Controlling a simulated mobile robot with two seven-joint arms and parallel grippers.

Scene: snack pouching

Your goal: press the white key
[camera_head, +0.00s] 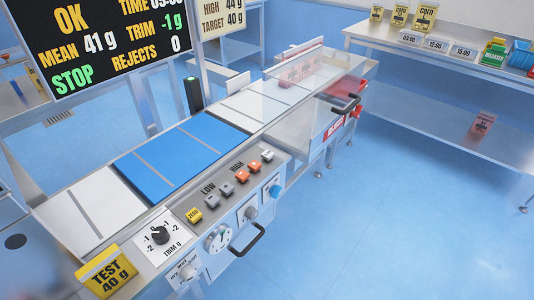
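The white key (267,155) sits at the far right end of a row of keys on the sloped grey control panel of the checkweigher. It stands just beyond two orange keys (241,175), two grey keys (227,189) and a yellow key marked ZERO (195,215). It looks uncovered, and nothing touches it. Whether it is pressed in cannot be told at this size. Neither of my grippers is in view.
A TRIM g dial (160,236), a lower round dial (217,238) and a black handle (249,241) are near the keys. A blue belt (170,163) runs behind the panel. A clear-walled reject box (310,120) stands to the right. A display (105,42) hangs upper left.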

